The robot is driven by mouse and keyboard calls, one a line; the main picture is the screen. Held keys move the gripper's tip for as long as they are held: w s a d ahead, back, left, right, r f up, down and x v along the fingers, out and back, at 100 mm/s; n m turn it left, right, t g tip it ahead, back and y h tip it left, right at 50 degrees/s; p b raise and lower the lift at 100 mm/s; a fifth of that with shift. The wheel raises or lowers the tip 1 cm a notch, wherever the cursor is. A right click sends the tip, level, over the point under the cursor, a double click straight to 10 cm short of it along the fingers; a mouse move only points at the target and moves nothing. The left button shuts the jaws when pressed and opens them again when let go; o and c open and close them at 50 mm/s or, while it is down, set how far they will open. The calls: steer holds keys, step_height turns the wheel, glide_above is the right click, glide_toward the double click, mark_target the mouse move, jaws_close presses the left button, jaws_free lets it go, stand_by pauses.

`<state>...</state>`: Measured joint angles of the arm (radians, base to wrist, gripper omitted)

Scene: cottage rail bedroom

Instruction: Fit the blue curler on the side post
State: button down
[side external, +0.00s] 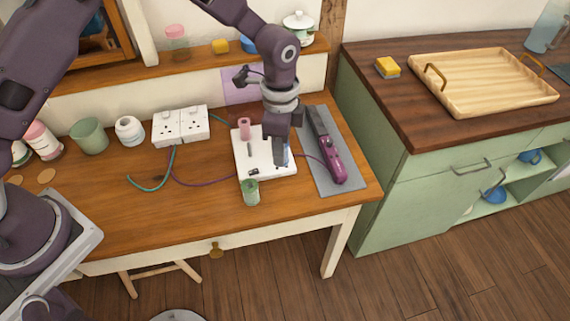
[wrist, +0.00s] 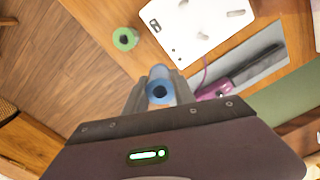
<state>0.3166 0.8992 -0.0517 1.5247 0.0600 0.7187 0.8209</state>
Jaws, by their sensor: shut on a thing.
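My gripper (side external: 280,155) is shut on the blue curler (wrist: 159,88), which shows between the fingers in the wrist view. In the side view the fingers mostly hide the curler, over the right part of the white base (side external: 262,174). The base lies on the wooden table. A pink curler (side external: 244,128) stands at its back left, and small dark features show on its top. A green curler (side external: 250,192) stands at the base's front edge; in the wrist view it is on the table, apart from the base (wrist: 185,45). I cannot tell which post is the side post.
A purple styling iron (side external: 331,160) lies on a grey mat (side external: 318,183) right of the base. White sockets (side external: 180,126), a white jar (side external: 129,131) and a green cup (side external: 89,136) stand at the back left. The table's front left is largely clear.

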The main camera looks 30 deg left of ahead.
steer(key=w+a, duration=0.1)
steer(key=a, duration=0.2)
steer(key=a+r, duration=0.1)
steer(key=a, duration=0.3)
steer(key=w+a+r, duration=0.1)
steer(key=a, duration=0.3)
steer(key=shift+w+a+r, duration=0.15)
steer(key=shift+w+a, duration=0.05)
steer(key=shift+w, duration=0.1)
steer(key=shift+f, duration=2.15)
steer(key=shift+f, duration=0.15)
steer(key=shift+f, duration=1.25)
steer(key=shift+f, duration=0.1)
steer(key=shift+f, duration=0.6)
steer(key=shift+f, duration=0.15)
